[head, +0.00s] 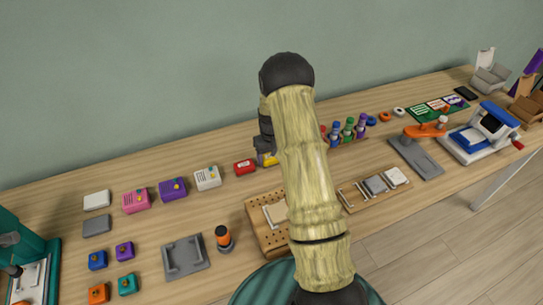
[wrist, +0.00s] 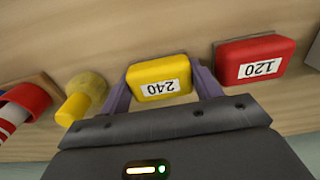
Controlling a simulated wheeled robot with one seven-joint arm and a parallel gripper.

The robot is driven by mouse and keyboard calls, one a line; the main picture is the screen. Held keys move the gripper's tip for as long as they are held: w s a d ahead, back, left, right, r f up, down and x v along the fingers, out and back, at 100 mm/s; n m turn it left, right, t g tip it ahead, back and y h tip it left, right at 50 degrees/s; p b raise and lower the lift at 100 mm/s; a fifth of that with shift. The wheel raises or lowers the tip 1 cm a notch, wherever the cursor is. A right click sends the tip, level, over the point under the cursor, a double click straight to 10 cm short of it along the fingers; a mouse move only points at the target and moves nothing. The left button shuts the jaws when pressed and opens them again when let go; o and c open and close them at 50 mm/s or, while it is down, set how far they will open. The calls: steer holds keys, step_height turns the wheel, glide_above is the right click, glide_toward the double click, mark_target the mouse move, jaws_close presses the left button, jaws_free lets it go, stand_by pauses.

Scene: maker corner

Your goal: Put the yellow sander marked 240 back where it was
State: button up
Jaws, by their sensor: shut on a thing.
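The yellow sander marked 240 (wrist: 158,80) is between the two purple fingers of my gripper (wrist: 162,86), which is shut on it. Its label reads upside down in the wrist view. In the head view a small yellow part of the sander (head: 269,159) shows beside my arm, which hides the rest. It is at or just above the wooden bench top; I cannot tell whether it touches. The red sander marked 120 (wrist: 258,60) lies beside it, apart from it, and also shows in the head view (head: 244,167).
A yellow cylinder with a round, paler end (wrist: 82,98) lies close on the sander's other side, near a red-and-white item (wrist: 22,108). In the head view, a pegboard tray (head: 258,222) lies in front and several coloured bottles (head: 348,128) stand to the right.

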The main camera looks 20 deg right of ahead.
steer(key=o, duration=1)
steer(key=shift+f, duration=0.1)
steer(key=shift+c, duration=0.2)
step_height(320, 180, up, 12)
steer(key=shift+r+b, duration=0.2)
steer(key=shift+b, duration=0.2)
